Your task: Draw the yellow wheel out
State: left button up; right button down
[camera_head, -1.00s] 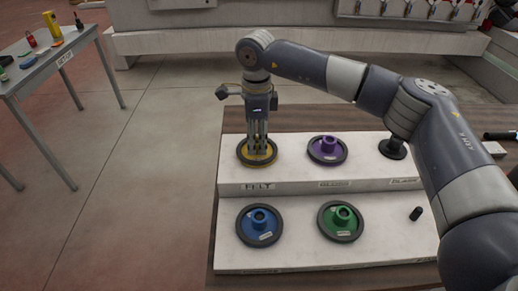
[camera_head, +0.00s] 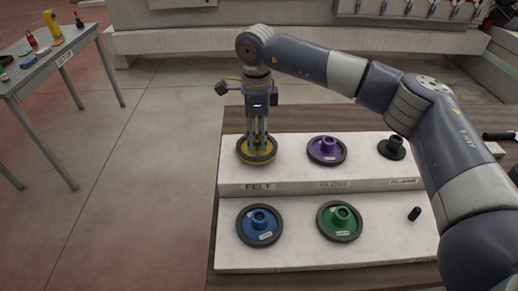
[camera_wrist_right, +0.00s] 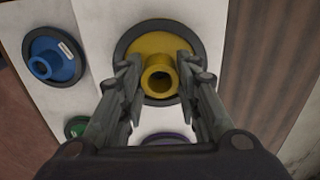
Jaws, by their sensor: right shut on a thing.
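The yellow wheel (camera_head: 245,154) with a dark rim is at the left end of the rack's upper step, above the FELT label. My right gripper (camera_head: 257,146) points straight down over it and is shut on its hub. In the right wrist view the yellow wheel (camera_wrist_right: 170,50) shows its hollow hub between the two fingers (camera_wrist_right: 159,85). Whether the wheel is clear of the step cannot be told for sure. My left gripper is not in view.
A purple wheel (camera_head: 327,150) and a black one (camera_head: 392,148) are on the upper step to the right. A blue wheel (camera_head: 260,225), a green wheel (camera_head: 340,221) and a bare black peg (camera_head: 414,214) are on the lower step. A grey table (camera_head: 45,62) stands left, with open floor between.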

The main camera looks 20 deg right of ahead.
jog(key=shift+r+p, duration=1.45)
jog(key=shift+r, duration=1.3)
notch_tip(320, 180, up, 4)
jog(key=shift+p, duration=1.2)
jog(key=shift+s+f, duration=0.1)
